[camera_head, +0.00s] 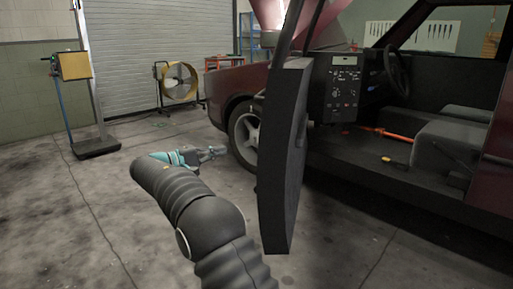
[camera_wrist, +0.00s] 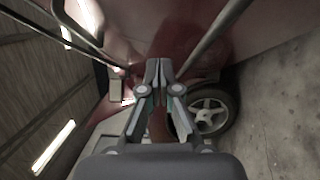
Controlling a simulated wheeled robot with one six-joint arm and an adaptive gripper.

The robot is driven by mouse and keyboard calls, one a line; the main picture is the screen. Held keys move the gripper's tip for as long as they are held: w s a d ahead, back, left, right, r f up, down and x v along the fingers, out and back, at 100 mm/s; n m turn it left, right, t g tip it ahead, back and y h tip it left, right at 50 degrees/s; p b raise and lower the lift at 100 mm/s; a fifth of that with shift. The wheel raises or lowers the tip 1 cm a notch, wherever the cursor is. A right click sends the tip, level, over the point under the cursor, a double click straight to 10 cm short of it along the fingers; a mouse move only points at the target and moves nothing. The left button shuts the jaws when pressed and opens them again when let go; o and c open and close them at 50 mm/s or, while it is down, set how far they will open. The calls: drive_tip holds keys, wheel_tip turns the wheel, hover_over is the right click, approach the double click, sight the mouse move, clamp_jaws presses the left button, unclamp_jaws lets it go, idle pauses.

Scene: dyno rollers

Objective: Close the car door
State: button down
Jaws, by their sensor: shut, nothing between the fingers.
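The car door (camera_head: 284,160) stands wide open in the head view, seen nearly edge-on with its dark inner panel toward the cabin. The dark red car (camera_head: 230,84) is behind it, and its doorway is open to the right. My gripper (camera_head: 222,150) is left of the door, on its outer side, in front of the front wheel. It is shut and empty, and appears apart from the door. In the wrist view my gripper (camera_wrist: 158,62) points toward dark red bodywork (camera_wrist: 180,40). The door's outer face is hidden in the head view.
The front wheel (camera_head: 246,135) is just beyond my gripper; it also shows in the wrist view (camera_wrist: 212,112). A yellow fan (camera_head: 180,80) and a stand with a yellow box (camera_head: 74,66) are at the back left. The floor at left is clear.

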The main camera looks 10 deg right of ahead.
drive_tip(key=s+d+x, duration=0.1)
drive_tip(key=s+x, duration=0.1)
drive_tip(key=x, duration=1)
drive_tip(key=shift+d, duration=0.25)
drive_tip(key=shift+s+r, duration=0.1)
drive_tip(key=shift+r, duration=0.05)
